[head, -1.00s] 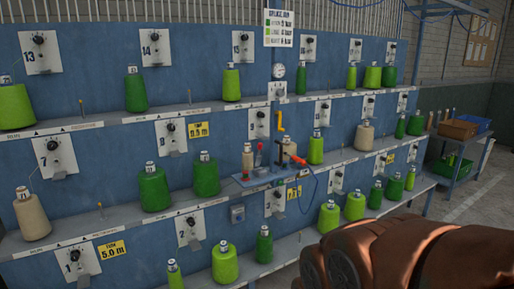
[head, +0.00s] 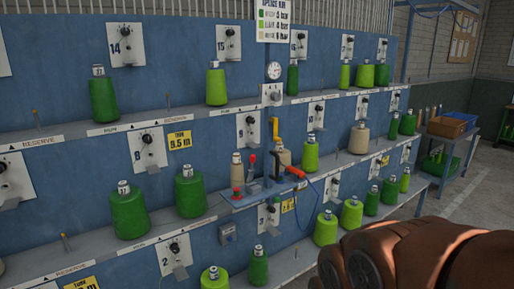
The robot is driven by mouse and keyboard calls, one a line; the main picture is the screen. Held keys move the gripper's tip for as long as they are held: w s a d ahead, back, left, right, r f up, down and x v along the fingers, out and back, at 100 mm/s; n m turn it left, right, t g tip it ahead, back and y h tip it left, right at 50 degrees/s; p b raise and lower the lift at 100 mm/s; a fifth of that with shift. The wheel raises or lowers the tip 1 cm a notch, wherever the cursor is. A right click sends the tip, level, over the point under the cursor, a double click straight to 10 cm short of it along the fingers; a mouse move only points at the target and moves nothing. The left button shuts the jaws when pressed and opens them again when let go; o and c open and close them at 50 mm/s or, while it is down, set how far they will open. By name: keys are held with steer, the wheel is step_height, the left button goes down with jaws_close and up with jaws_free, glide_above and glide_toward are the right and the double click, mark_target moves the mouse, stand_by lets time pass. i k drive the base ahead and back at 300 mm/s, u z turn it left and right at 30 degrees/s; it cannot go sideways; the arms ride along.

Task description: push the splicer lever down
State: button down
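The splicer stands on a small blue shelf (head: 238,199) fixed to the middle of the blue rack. A red-knobbed upright lever (head: 251,166) rises from it. A yellow upright handle (head: 276,131) stands behind it to the right, and an orange-red handle (head: 295,172) sticks out at the right with a blue hose below. I cannot tell which of these is the splicer lever. My brown arm (head: 420,255) fills the lower right corner, well apart from the splicer. My gripper's fingers do not show.
The rack's shelves hold several green and beige yarn cones, some close beside the splicer, such as a beige one (head: 237,172) and a light green one (head: 311,154). A trolley with a brown bin (head: 447,127) stands at the right. Floor (head: 480,195) is clear there.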

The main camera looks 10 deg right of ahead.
mark_target(250, 173)
steer(key=u, duration=0.2)
steer(key=i, duration=0.9)
steer(key=u, duration=0.95)
steer(key=i, duration=0.55)
steer(key=u, duration=0.55)
